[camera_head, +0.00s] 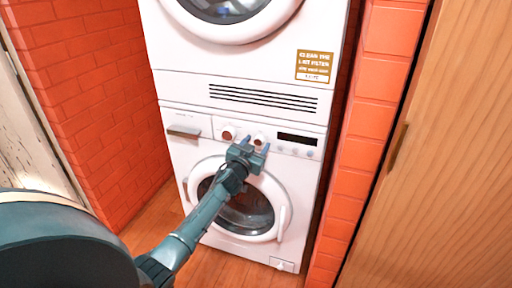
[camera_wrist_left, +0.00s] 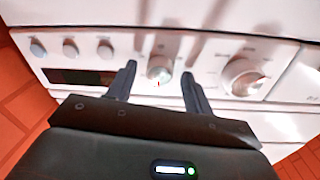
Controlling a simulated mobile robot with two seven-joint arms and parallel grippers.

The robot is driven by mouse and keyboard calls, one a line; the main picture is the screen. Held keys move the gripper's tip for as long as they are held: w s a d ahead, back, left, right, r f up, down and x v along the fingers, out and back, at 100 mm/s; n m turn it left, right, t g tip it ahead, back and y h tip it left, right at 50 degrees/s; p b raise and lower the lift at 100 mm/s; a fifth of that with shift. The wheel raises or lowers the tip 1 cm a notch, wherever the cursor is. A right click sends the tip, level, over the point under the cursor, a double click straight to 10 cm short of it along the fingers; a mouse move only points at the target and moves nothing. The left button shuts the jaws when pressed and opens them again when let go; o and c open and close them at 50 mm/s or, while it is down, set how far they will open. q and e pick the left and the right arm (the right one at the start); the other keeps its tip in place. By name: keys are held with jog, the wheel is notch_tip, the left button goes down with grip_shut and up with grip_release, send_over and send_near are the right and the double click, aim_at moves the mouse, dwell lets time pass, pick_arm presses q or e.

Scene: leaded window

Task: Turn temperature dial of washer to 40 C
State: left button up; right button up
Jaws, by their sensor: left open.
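The white washer (camera_head: 186,150) stands below another white machine, with two round dials on its upper panel. The smaller dial (camera_head: 260,138) is right of the larger one (camera_head: 228,132), which has a reddish face. My left gripper (camera_head: 255,146) is open in front of the smaller dial. In the left wrist view, which shows the panel turned around, the smaller dial (camera_wrist_left: 160,67) appears between the open fingers, with gaps on both sides; whether they reach around it I cannot tell. The larger dial (camera_wrist_left: 244,77) is to its right there. The dial markings are too blurred to read. My right gripper is not in view.
A dark display (camera_head: 297,139) and several small buttons sit right of the dials. A drawer handle (camera_head: 184,131) is at the panel's left. The round washer door (camera_head: 279,190) is below. Red brick walls (camera_head: 85,90) flank the machines, and a wooden door (camera_head: 450,150) is at right.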

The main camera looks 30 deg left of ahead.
pick_arm(q)
jog(key=shift+c, duration=0.5)
jog(key=c, duration=0.9)
jog(key=shift+o, duration=0.2)
